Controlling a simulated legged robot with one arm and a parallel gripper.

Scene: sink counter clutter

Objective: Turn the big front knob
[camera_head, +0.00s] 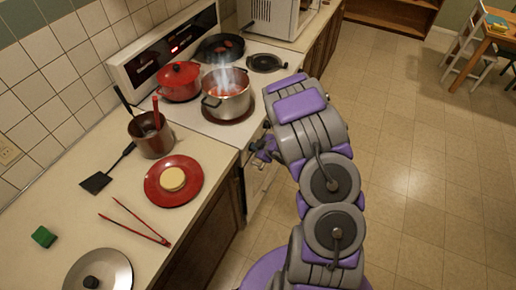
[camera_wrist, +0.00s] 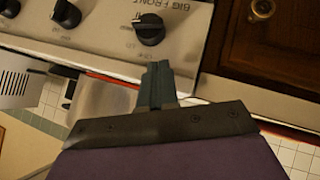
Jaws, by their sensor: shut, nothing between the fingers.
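The big front knob (camera_wrist: 149,28) is black and sits on the light control panel under the printed words "BIG FRONT" in the wrist view. My gripper (camera_wrist: 158,68) is shut and empty, with its fingertips just below the knob in that picture. A small gap shows between them; the depth is hard to judge. In the head view my gripper (camera_head: 262,150) is beside the front of the white stove (camera_head: 207,122). The knob cannot be made out there.
Two more black knobs, one nearer (camera_wrist: 66,14) and one at the corner (camera_wrist: 9,7), sit left of it in the wrist view. A steaming pot (camera_head: 227,97) and a red pot (camera_head: 180,84) stand on the stove. The floor (camera_head: 420,170) right of my arm is clear.

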